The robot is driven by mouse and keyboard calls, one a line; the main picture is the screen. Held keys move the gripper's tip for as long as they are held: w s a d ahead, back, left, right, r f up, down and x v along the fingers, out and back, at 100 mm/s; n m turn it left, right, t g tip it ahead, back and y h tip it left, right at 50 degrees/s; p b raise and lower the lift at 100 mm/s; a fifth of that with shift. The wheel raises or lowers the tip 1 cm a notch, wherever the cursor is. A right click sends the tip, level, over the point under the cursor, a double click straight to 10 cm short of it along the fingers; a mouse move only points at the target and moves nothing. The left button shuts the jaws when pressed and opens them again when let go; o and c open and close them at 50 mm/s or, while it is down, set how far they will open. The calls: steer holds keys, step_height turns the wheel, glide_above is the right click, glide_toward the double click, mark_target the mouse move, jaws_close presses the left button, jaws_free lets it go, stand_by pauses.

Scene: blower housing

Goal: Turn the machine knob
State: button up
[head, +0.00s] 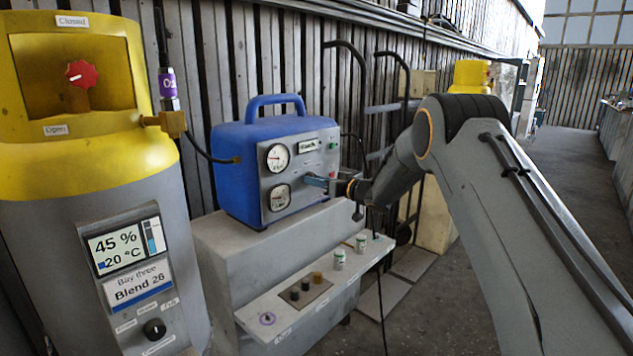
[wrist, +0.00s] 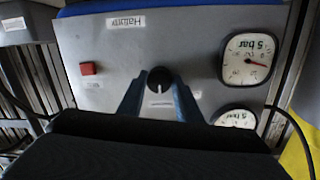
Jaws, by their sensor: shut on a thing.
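The blue machine (head: 240,155) stands on a grey stand and has a grey front panel with two round gauges. Its black knob (wrist: 159,79) shows in the wrist view, with a white pointer line toward the bottom of the picture. My gripper (head: 313,181) reaches the panel from the right and hides the knob in the head view. In the wrist view, the blue fingers of my gripper (wrist: 160,92) are shut on the knob, one on each side. The upper gauge (head: 278,157) and lower gauge (head: 279,197) are left of my gripper in the head view.
A yellow-topped tank (head: 75,150) with a red knob (head: 81,74) and a display (head: 125,245) stands at the left. A shelf (head: 330,270) below the machine carries small knobs and two small white containers. A hand truck (head: 352,100) stands behind. The aisle floor at right is clear.

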steer(key=shift+f, duration=0.1)
steer(key=o, duration=1)
steer(key=shift+o, duration=0.2)
steer(key=v, duration=0.8)
steer(key=shift+b, duration=0.3)
